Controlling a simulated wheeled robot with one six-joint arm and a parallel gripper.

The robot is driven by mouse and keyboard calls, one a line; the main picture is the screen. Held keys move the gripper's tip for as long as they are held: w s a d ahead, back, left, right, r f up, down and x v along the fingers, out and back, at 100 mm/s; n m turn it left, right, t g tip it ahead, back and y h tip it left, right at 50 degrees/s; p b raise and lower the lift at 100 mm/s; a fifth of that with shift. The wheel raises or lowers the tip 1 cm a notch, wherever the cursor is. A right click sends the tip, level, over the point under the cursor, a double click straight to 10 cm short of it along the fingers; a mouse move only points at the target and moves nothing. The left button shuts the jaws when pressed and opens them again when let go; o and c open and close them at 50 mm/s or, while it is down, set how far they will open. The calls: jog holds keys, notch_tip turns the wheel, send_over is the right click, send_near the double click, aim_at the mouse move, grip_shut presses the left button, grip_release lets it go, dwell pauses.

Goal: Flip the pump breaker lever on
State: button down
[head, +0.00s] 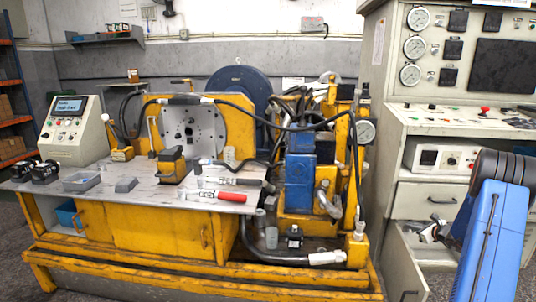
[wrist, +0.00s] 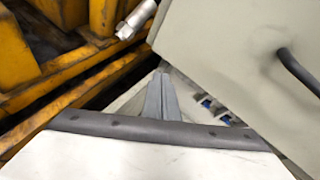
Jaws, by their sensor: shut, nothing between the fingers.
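My gripper shows in the wrist view (wrist: 162,78) as two grey fingers closed together, with nothing between them. The fingers point toward a corner beside a pale cabinet face (wrist: 235,45). Just right of the fingers, small dark and blue parts (wrist: 206,103) sit on a pale surface; I cannot tell whether they are breakers. In the head view my blue arm (head: 492,240) is at the lower right, in front of the control cabinet (head: 448,122). A lever marked as the pump breaker cannot be made out in either view.
The yellow hydraulic bench (head: 150,238) fills the left and middle, with hoses and a blue block (head: 299,182). The cabinet has a drawer with a dark handle (head: 442,200); a dark handle (wrist: 297,72) also shows close by in the wrist view. A hose end (wrist: 136,20) is near the fingers.

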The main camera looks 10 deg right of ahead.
jog(key=a+r+n+g+y, duration=0.15)
jog(key=a+r+n, duration=0.25)
jog(key=a+r, duration=0.65)
jog(key=s+a+r+n+g+y, duration=0.1)
jog(key=s+a+r+n, duration=0.3)
jog(key=a, duration=0.6)
jog(key=s+a+r+n+g+y, duration=0.15)
jog(key=s+a+r+n, duration=0.3)
jog(key=a, duration=0.45)
jog(key=s+a+r+n+g+y, duration=0.1)
jog(key=s+a+r+n+g, duration=0.3)
jog(key=a, duration=0.6)
jog(key=s+a+r+n+h, duration=0.1)
jog(key=s+a+n, duration=0.1)
jog(key=s+a, duration=0.35)
jog(key=s+a+r+n, duration=0.2)
jog(key=s+n, duration=0.1)
jog(key=s, duration=0.5)
jog(key=s+a+r+n+h, duration=0.1)
jog(key=s+a+n, duration=0.1)
jog(key=s+a, duration=0.35)
jog(key=s+d+f+n+h, duration=0.1)
jog(key=s+n, duration=0.3)
jog(key=s, duration=0.6)
jog(key=s+d+n+h, duration=0.1)
jog(key=s+n+h, duration=0.2)
jog(key=s, duration=0.7)
jog(key=shift+s+d+f+n+h, duration=0.25)
jog(key=shift+d+f+n+h, duration=0.05)
jog(key=shift+d+f+n, duration=0.1)
